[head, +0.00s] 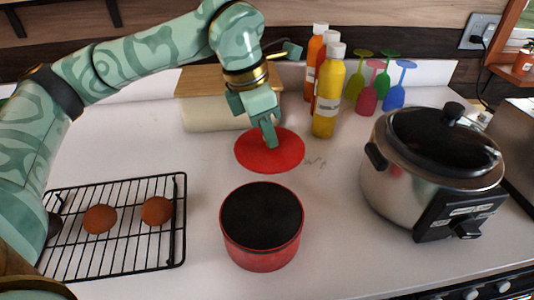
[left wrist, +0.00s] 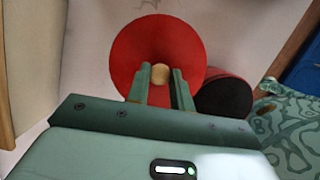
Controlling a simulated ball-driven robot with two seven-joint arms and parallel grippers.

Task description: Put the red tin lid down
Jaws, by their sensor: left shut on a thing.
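The red tin lid (head: 270,158) is a flat red disc with a pale round knob, behind the tin in the head view. My left gripper (head: 270,140) is above it and shut on its knob. In the left wrist view the lid (left wrist: 150,45) fills the space beyond the fingers, with the knob between the fingertips of the left gripper (left wrist: 160,78). I cannot tell whether the lid touches the counter. The red tin (head: 262,255) stands open with a dark inside; it also shows in the left wrist view (left wrist: 226,95). My right gripper is not in view.
A black wire rack (head: 130,234) with two brown eggs is at left. A steel cooker (head: 395,185) stands at right. The white counter (head: 335,225) is clear right of the tin.

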